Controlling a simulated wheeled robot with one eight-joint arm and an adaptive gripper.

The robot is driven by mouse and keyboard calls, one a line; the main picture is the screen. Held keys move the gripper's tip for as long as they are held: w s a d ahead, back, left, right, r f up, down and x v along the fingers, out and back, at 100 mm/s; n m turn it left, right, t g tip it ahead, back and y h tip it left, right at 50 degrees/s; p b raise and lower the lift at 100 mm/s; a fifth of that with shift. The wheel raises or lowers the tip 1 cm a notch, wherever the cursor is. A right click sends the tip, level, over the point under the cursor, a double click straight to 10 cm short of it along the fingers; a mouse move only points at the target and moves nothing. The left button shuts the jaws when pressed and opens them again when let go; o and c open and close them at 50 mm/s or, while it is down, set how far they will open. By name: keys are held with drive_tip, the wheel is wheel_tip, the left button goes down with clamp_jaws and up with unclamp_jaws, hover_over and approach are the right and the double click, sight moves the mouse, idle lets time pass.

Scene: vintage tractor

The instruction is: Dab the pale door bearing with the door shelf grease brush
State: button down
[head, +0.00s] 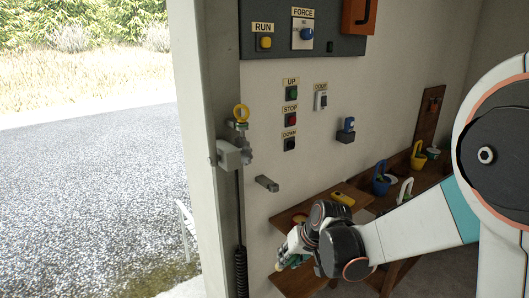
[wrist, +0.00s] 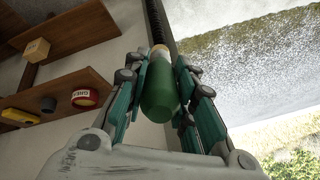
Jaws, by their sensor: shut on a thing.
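My gripper (head: 286,257) is low beside the wall, near the wooden shelf at the door post. In the wrist view it is shut on the grease brush (wrist: 162,98), held by its green body between the two fingers. A pale band shows at the brush's far end; its bristles cannot be made out. A pale block (head: 231,154) on the door post, above a dark vertical rod, looks like the door bearing. It is above and left of my gripper, well apart from the brush. I cannot pick it out in the wrist view.
A black coil (head: 240,270) hangs along the post. A grey bracket (head: 266,183) juts from the wall. Gravel (head: 90,190) lies open at left.

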drive_tip(key=w+a+r+t+y+p, duration=0.1)
drive_tip(key=w+a+r+t+p, duration=0.15)
drive_tip(key=r+p, duration=0.75)
drive_tip(key=w+a+r+t+y+p, duration=0.15)
drive_tip(key=a+r+p, duration=0.25)
drive_tip(key=r, duration=1.3)
drive_tip(key=shift+m+t, duration=0.4)
drive_tip(key=shift+w+a+f, duration=0.15)
drive_tip(key=shift+w+a, duration=1.7)
drive_tip(key=shift+w, duration=0.3)
drive_tip(key=shift+w+a+b, duration=0.35)
drive_tip(key=shift+w, duration=0.2)
wheel_tip(320, 180, up, 4)
drive_tip(key=shift+f+p, duration=0.1)
drive_tip(key=shift+p, duration=0.85)
drive_tip(key=shift+f, duration=0.1)
